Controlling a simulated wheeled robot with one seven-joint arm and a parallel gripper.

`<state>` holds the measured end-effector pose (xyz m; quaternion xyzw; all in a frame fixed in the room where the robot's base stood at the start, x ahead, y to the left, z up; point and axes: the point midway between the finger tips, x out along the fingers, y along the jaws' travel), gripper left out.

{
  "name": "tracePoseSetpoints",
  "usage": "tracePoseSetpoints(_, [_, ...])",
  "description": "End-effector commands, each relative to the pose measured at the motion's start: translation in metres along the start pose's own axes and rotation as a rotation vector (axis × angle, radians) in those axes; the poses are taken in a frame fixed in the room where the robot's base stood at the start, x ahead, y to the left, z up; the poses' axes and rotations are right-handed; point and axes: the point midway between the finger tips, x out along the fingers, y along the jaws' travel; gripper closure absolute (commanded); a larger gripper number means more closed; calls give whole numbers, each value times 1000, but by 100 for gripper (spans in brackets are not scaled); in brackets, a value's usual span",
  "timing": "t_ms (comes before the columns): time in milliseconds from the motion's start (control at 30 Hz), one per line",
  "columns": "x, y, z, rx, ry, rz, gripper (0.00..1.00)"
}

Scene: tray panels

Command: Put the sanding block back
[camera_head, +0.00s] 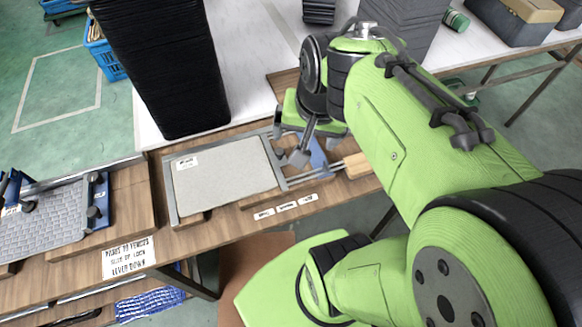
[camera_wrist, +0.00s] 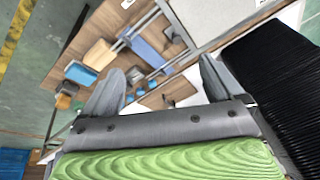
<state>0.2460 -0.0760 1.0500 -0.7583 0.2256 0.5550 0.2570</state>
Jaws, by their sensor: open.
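A tan wooden block (camera_head: 356,165) sits at the end of the rails, also in the wrist view (camera_wrist: 100,53). I cannot tell for sure which piece is the sanding block. My arm hides part of the bench.
The grey panel (camera_head: 222,180) lies flat in its frame. A tall black stack (camera_head: 163,65) stands close behind it.

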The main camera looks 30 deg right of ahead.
Motion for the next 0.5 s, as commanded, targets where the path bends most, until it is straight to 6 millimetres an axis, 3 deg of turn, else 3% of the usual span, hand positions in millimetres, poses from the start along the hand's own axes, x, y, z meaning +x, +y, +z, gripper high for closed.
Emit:
tracePoseSetpoints(33, [-15,-13,25,-173,45,-42,6])
tracePoseSetpoints(100, [-29,-21,54,-390,96,-80,6])
tracePoseSetpoints(200, [-38,-24,82,-599,151,-112,6])
tracePoseSetpoints(300, [-41,-24,93,-686,176,-123,6])
tracePoseSetpoints(500, [-41,-24,93,-694,177,-122,6])
